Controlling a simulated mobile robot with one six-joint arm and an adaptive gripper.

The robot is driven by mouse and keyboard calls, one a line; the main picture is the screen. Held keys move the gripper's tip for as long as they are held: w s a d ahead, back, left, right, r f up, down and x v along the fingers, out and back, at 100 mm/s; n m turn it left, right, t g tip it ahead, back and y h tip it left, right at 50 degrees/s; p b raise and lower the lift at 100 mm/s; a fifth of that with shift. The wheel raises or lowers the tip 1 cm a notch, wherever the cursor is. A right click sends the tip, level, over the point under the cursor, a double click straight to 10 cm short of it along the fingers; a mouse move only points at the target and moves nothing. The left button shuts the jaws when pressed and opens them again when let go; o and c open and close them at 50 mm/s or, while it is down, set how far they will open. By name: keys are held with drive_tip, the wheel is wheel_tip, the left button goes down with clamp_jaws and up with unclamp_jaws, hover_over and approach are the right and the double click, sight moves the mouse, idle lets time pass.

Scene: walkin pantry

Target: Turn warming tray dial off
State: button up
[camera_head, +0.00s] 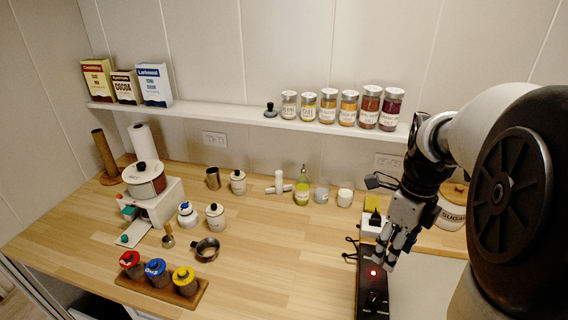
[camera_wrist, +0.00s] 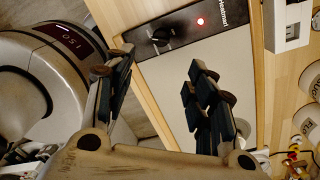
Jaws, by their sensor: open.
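The warming tray's black control panel (camera_head: 371,302) lies near the front edge of the counter, at the lower right in the head view. Its red light is lit. In the wrist view the black dial (camera_wrist: 160,36) has a pale pointer mark and sits left of the red light (camera_wrist: 200,21). The pale tray plate (camera_wrist: 172,80) lies beside the panel. My gripper (camera_head: 383,258) is above the tray by the panel. In the wrist view its fingers (camera_wrist: 160,66) are apart, with nothing between them. The dial lies beyond the fingertips, with no contact visible.
A white power box (camera_head: 371,231) with a black plug stands behind the panel, a cable nearby. A sugar canister (camera_head: 451,214) is partly hidden behind my arm. Small jars and a green bottle (camera_head: 302,190) stand further left. Counter left of the panel is clear.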

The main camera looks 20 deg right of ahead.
drive_tip(key=m, duration=0.1)
drive_tip(key=b, duration=0.6)
approach(377, 295)
drive_tip(key=f, duration=0.9)
drive_tip(key=shift+s+a+f, duration=0.1)
drive_tip(key=shift+a+f, duration=0.25)
drive_tip(key=shift+f, duration=0.05)
drive_tip(key=shift+c, duration=0.2)
drive_tip(key=c, duration=1)
drive_tip(key=shift+c, duration=0.2)
